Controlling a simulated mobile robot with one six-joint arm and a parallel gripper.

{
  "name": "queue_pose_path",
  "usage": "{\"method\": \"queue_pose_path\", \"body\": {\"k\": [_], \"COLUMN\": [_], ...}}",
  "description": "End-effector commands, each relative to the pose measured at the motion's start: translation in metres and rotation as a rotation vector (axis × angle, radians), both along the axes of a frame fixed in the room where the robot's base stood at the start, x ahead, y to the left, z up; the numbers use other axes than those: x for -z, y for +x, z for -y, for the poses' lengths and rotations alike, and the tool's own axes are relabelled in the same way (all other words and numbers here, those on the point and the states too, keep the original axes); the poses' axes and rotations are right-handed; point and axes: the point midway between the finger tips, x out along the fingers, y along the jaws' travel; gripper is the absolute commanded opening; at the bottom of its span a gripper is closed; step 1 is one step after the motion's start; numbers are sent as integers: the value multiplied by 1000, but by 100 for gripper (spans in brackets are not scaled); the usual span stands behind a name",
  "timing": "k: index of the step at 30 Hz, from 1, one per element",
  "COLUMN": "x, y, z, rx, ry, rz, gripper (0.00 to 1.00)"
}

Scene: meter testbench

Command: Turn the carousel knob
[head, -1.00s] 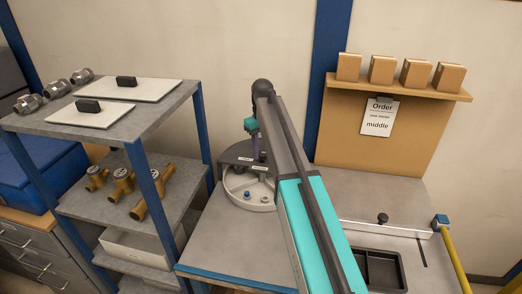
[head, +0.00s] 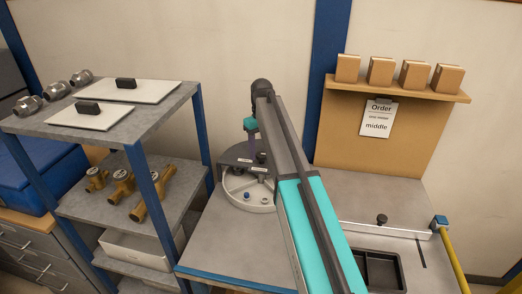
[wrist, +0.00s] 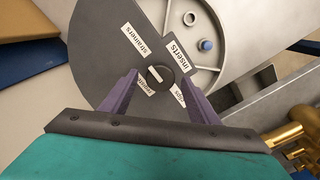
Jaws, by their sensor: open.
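The carousel (head: 235,192) stands on the grey bench, a round light tray with a dark cover. In the wrist view its dark cover (wrist: 88,55) carries labels, including "strainers" and "inserts"; two more labels are partly hidden by my fingers. The carousel knob (wrist: 160,74) is small, dark and round, with a pale bar mark, at the middle of the labels. My gripper (wrist: 157,80) is open, its two purple fingers on either side of the knob. I cannot tell whether they touch it. The knob is not clear in the head view, where my gripper (head: 257,148) is above the carousel.
A blue part (wrist: 206,44) and a small ring (wrist: 188,18) lie in the tray's open compartment. Left is a shelf (head: 180,98) with brass meter bodies (head: 123,182). Right are an order board (head: 345,135) and a black tray (head: 381,270). Bench in front is clear.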

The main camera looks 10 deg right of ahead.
Motion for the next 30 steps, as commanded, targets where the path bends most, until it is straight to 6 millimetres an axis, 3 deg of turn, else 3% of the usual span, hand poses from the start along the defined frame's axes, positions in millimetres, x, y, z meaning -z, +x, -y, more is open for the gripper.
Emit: {"method": "queue_pose_path", "body": {"k": [30], "x": [-123], "y": [2], "z": [0], "rx": [0], "ry": [0], "rz": [2], "gripper": [55]}}
